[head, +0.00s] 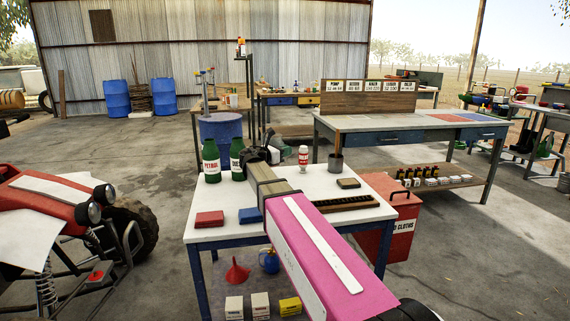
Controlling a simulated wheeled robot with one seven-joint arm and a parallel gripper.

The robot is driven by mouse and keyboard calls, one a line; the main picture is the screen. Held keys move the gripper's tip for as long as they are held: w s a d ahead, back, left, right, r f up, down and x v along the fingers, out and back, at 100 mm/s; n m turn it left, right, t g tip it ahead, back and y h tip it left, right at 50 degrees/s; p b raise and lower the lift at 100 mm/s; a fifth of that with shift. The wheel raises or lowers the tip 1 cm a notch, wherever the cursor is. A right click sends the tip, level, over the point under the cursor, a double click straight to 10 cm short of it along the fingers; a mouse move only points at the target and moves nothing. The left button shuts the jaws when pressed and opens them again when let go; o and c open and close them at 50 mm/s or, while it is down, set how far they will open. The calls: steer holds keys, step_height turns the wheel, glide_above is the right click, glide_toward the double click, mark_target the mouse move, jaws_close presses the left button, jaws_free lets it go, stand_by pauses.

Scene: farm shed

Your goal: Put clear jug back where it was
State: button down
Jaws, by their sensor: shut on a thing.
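My gripper (266,150) is at the far end of my pink arm, above the back part of the white-topped table (347,215). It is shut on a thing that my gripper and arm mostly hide. I cannot make out the thing's shape. The clear jug is not plainly seen anywhere; what is held may be it. Two green bottles, one labelled PETROL (211,162), stand just left of my gripper. A red-and-white can (303,156) stands to its right.
On the table are a red pad (209,219), a blue pad (250,216), a dark slotted tray (345,203), a brown block (348,183) and a grey cup (336,163). A red bin (402,210) stands at right. A long workbench (395,125) is behind. A red vehicle (45,215) is at left.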

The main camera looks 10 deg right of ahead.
steer(key=shift+f, duration=2.5)
steer(key=c, duration=1.2)
jaws_free()
steer(key=v, duration=1.2)
